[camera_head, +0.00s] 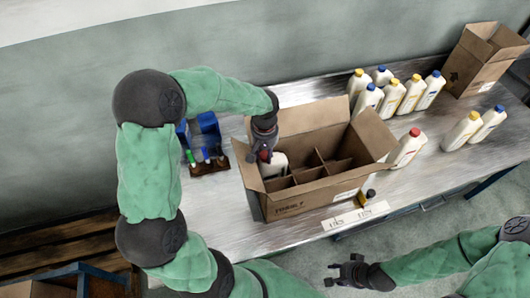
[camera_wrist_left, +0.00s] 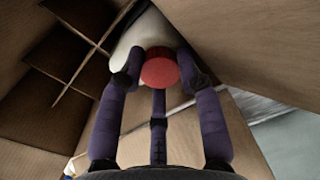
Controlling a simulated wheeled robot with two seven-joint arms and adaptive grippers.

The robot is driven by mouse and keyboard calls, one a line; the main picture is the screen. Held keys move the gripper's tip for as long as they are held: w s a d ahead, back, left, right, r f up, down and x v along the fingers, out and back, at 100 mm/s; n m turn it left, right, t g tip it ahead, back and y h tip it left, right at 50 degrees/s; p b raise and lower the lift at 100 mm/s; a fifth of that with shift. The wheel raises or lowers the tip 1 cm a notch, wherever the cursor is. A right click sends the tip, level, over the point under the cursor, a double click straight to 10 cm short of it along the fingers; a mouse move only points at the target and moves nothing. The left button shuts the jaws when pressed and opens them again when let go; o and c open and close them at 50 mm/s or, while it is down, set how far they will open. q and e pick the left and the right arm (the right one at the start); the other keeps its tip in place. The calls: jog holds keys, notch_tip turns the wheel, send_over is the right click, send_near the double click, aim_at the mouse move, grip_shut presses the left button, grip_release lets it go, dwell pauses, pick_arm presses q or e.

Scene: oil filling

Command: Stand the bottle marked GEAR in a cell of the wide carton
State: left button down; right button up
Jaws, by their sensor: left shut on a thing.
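The wide carton (camera_head: 315,199) stands open on the metal table, with brown dividers forming cells inside. My left gripper (camera_head: 265,155) reaches down into its left part. In the left wrist view the gripper (camera_wrist_left: 160,75) is shut around a white bottle (camera_wrist_left: 137,40) just below its red cap (camera_wrist_left: 160,68). The bottle's body (camera_head: 275,164) shows inside the carton beside the dividers. Its marking is hidden, and I cannot tell whether its base touches the carton floor. My right gripper (camera_head: 345,272) is open and empty, in front of the table.
Another red-capped white bottle (camera_head: 406,149) stands right of the carton. Several yellow- and blue-capped bottles (camera_head: 411,94) stand behind it. A second carton (camera_head: 484,62) is at the back right. A small dark item (camera_head: 370,195) lies near the front edge.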

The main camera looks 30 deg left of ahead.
pick_arm(q)
jog(key=shift+w+f+b, duration=0.1)
jog(key=shift+f+b, duration=0.2)
jog(key=shift+f, duration=0.05)
jog(key=c, duration=0.9)
grip_release()
jog(key=shift+r, duration=0.1)
jog(key=shift+o, duration=0.7)
notch_tip(320, 180, up, 12)
